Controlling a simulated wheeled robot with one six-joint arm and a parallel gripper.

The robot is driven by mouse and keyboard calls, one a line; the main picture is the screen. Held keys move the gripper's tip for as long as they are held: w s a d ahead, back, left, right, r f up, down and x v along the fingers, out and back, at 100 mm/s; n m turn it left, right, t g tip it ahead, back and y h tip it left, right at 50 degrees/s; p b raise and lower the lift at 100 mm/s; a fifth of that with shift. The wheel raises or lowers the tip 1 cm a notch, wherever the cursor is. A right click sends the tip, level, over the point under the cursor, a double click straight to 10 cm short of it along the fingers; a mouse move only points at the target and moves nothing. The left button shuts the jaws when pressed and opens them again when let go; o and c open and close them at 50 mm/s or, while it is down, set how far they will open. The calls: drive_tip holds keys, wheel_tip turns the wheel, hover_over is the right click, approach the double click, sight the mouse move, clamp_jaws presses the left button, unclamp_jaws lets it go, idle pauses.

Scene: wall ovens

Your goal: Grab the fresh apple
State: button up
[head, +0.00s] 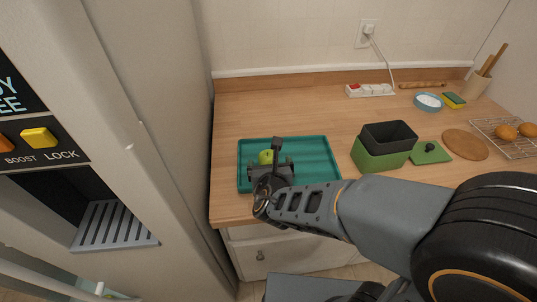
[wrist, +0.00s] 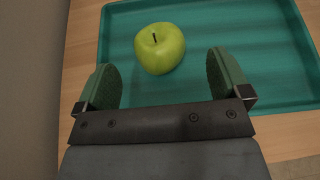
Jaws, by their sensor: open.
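A green apple (wrist: 159,50) with a dark stem rests upright on a teal tray (wrist: 230,30). In the head view the apple (head: 266,157) shows at the left part of the tray (head: 315,155), partly hidden by my gripper. My gripper (wrist: 170,82) is open and empty above the near part of the tray. In the wrist view its two green-padded fingers stand apart, with the apple just beyond their tips and between their lines. The fingers do not appear to touch the apple.
A tall fridge (head: 150,100) stands close on the left. A dark green box (head: 383,147), a round wooden board (head: 465,144), a wire rack (head: 510,135) with round brown items and a power strip (head: 369,90) sit to the right. The counter behind the tray is clear.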

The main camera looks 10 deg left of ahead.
sight(269, 159)
drive_tip(key=shift+w+a+f, duration=0.1)
drive_tip(key=shift+w+f, duration=0.1)
drive_tip(key=shift+w, duration=0.15)
drive_tip(key=shift+x, duration=2.5)
drive_tip(key=shift+r, duration=0.1)
drive_tip(key=shift+c, duration=0.3)
drive_tip(key=c, duration=1)
drive_tip(key=shift+o, duration=0.2)
drive_tip(key=shift+r+p, duration=0.1)
drive_tip(key=shift+p, duration=0.2)
